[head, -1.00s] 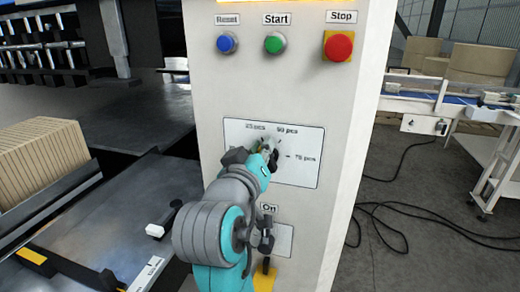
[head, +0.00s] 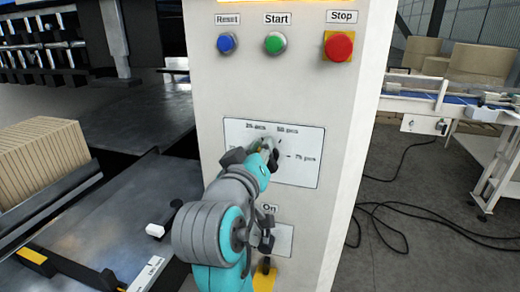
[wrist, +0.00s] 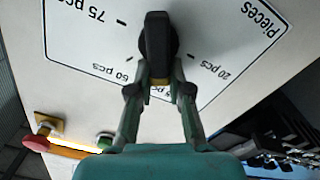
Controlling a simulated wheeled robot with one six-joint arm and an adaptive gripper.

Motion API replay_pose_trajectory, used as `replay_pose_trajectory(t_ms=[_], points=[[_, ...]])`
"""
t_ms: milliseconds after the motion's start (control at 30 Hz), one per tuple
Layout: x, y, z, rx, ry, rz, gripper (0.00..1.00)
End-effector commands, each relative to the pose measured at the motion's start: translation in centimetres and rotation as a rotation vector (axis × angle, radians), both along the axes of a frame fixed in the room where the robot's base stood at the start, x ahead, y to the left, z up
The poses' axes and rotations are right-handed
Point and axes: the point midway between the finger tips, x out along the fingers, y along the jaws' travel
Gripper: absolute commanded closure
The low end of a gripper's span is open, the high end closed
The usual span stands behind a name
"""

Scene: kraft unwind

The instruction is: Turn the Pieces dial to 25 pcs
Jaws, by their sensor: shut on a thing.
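The Pieces dial (wrist: 159,40) is a dark knob on a white label plate (head: 306,172) on the machine panel. In the wrist view my gripper (wrist: 160,72) is shut on the knob. The knob's bar stands nearly upright in that picture, its lower end between the fingertips. Below it a label ending in "pcs" is partly covered by my fingers. The "20 pcs" mark (wrist: 206,74) is to the right, with one reading like 50 or 60 pcs and "75 pcs" to the left. In the head view my gripper (head: 266,152) hides most of the knob.
Above the plate are a blue Reset button (head: 227,43), a green Start button (head: 274,43) and a red Stop button (head: 338,46). An On switch (head: 267,266) is below, close to my arm. Stacked cardboard (head: 42,158) stands left. Cables (head: 385,215) lie on the floor at right.

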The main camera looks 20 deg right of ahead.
Motion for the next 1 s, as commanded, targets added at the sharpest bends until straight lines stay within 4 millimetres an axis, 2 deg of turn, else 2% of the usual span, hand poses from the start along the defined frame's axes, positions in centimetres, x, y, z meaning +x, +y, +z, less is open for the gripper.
replay_pose_trajectory(t_ms=[33,400,667,1000], points=[[0.01,-0.06,-0.47,0.025,-0.002,-0.001,1.00],[0.00,-0.08,-0.44,0.042,-0.014,-0.001,1.00],[0.15,0.17,-0.62,-0.055,0.057,-0.001,1.00],[0.15,0.15,-0.61,-0.054,0.055,-0.002,1.00]])
